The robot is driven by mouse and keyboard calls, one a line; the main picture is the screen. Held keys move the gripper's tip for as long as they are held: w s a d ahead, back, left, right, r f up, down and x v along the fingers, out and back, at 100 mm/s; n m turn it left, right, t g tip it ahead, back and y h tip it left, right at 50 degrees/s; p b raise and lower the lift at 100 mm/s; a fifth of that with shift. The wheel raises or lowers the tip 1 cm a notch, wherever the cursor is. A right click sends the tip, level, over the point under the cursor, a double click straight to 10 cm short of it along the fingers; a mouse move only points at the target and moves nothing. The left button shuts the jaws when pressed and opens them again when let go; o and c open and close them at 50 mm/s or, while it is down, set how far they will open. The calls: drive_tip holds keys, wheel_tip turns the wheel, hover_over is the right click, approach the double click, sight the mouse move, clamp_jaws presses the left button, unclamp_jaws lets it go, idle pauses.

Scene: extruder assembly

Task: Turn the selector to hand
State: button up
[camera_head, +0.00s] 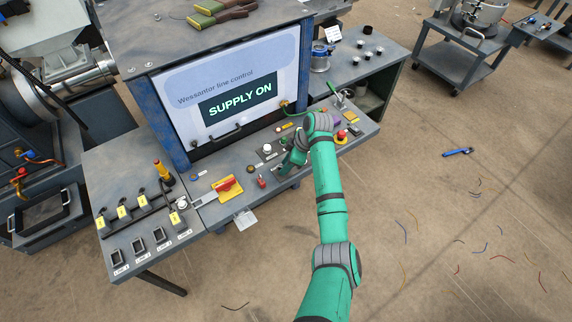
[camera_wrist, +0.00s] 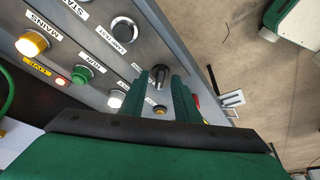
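A black selector knob (camera_wrist: 158,76) sits on the grey control panel (camera_wrist: 100,45) in the wrist view, with a pointer shape on its face. My gripper (camera_wrist: 164,86) has its two green fingers apart, with the knob between or just beyond their tips. I cannot tell whether either finger touches it. The knob's own label is hidden or unreadable. A second dark round knob (camera_wrist: 123,30) with a pale rim sits further left, beside an upside-down label. In the head view my gripper (camera_head: 281,170) is low over the console, and the knob there is hidden or too small to tell.
A green button (camera_wrist: 82,75), an orange button (camera_wrist: 33,43) and a white button (camera_wrist: 117,98) sit close by. A red emergency button (camera_head: 341,134) stands right of my arm. The screen (camera_head: 238,98) reads "SUPPLY ON". A red rotary switch (camera_head: 227,185) is on the left.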

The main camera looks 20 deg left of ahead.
clamp_jaws()
drive_tip(key=shift+s+m, duration=0.1)
drive_tip(key=shift+m, duration=0.2)
drive_tip(key=m+t, duration=0.1)
drive_tip(key=m, duration=0.2)
drive_tip(key=shift+s+t, duration=0.15)
drive_tip(key=shift+t, duration=0.15)
drive_tip(key=m, duration=0.2)
drive_tip(key=m+t+h, duration=0.1)
drive_tip(key=m, duration=0.2)
drive_tip(key=shift+s+a+t, duration=0.1)
drive_tip(key=shift+t, duration=0.2)
unclamp_jaws()
drive_tip(key=shift+r, duration=0.1)
